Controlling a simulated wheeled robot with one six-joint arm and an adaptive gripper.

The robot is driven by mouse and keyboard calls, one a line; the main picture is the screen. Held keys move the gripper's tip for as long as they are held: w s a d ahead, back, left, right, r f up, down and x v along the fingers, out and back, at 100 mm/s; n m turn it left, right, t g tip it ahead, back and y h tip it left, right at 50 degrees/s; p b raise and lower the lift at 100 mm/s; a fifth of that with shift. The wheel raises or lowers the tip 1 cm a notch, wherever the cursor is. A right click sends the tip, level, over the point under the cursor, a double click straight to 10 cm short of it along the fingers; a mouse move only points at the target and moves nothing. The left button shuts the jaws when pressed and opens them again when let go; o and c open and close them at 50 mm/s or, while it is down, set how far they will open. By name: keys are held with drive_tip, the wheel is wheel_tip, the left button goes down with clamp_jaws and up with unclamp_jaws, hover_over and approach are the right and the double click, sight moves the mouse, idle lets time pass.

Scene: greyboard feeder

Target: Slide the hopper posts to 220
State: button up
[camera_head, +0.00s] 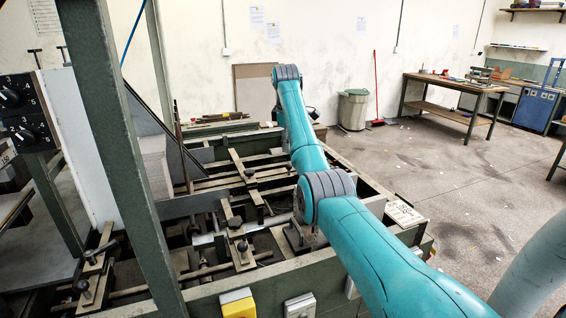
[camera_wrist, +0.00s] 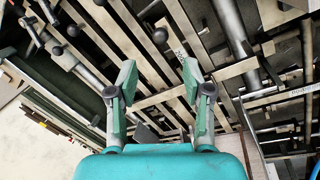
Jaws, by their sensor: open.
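The greyboard feeder (camera_head: 205,292) is a green-framed machine with metal bars, rods and dark clamp knobs. One clamp knob (camera_head: 235,222) sits on a slotted bar in the middle, and another clamp block (camera_head: 250,172) sits farther back. I cannot tell for sure which parts are the hopper posts, and no 220 mark is readable. In the wrist view, my gripper (camera_wrist: 160,84) is open and empty, its two teal-grey fingers apart above the bars. A dark round knob (camera_wrist: 160,35) lies beyond the fingertips, apart from them. The head view does not show the fingers clearly; my teal arm covers part of the feeder.
A green upright column (camera_head: 118,150) crosses the left foreground. A switch panel (camera_head: 22,110) and a yellow box (camera_head: 238,303) are on the machine. A card with printing (camera_head: 404,213) lies on its right edge.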

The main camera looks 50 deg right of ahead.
drive_tip(key=f, duration=0.3)
drive_tip(key=d+f, duration=0.1)
drive_tip(key=f, duration=0.5)
drive_tip(key=shift+w+d+f, duration=0.2)
drive_tip(key=shift+w+d, duration=0.15)
clamp_jaws()
